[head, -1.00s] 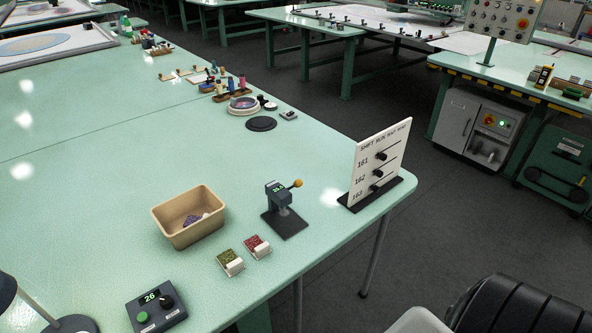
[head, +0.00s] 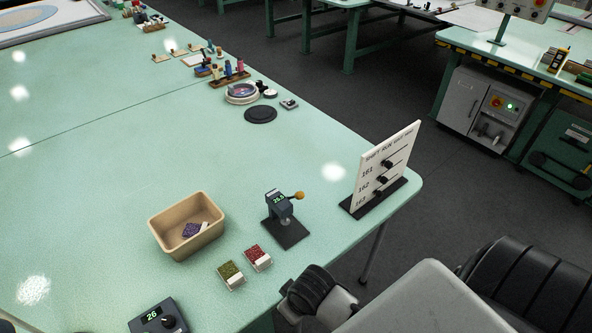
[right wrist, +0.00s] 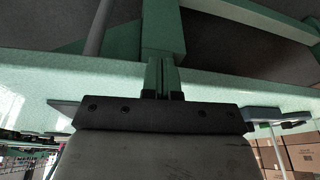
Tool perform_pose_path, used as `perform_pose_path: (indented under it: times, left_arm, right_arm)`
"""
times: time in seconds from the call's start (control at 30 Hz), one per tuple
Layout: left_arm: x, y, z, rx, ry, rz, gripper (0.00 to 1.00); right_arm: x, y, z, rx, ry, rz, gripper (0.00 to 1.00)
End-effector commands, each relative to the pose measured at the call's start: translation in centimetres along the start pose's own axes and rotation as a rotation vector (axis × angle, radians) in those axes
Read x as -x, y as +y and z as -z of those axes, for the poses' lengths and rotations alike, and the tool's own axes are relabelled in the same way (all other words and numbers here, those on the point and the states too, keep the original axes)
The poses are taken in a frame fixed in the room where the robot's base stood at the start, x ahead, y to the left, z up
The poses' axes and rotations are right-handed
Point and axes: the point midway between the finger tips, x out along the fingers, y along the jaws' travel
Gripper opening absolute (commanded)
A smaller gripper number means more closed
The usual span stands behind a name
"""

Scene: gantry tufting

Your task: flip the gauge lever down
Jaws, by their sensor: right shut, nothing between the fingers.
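The thickness gauge (head: 279,207) stands upright on its dark base plate near the front edge of the green table in the head view. It has a small lit display. Its lever, with a yellow-orange knob (head: 299,195), sticks out to the right and slightly up. My right arm comes in at the lower right of the head view, below and right of the gauge and apart from it; its fingertips are hidden there. In the right wrist view my right gripper (right wrist: 163,95) is shut and empty, by the table edge. My left gripper is not in view.
A tan bin (head: 187,226) stands left of the gauge. A green sample box (head: 231,274) and a red one (head: 257,258) lie in front. A white shift board (head: 385,170) stands right of it. A dial box (head: 158,318) is at the bottom.

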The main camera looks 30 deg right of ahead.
Motion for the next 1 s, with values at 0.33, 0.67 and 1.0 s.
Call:
perform_pose_path:
  times: [0.33,0.67,1.0]
  left_arm:
    - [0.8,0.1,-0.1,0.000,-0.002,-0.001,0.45]
    - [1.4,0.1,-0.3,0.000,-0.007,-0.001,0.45]
    - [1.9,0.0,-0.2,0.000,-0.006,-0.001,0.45]
  right_arm:
    - [3.5,1.0,10.1,0.075,-0.055,0.054,0.00]
    - [10.5,7.2,20.1,0.054,-0.194,-0.016,0.00]
    - [20.9,14.3,26.1,-0.090,-0.301,-0.103,0.00]
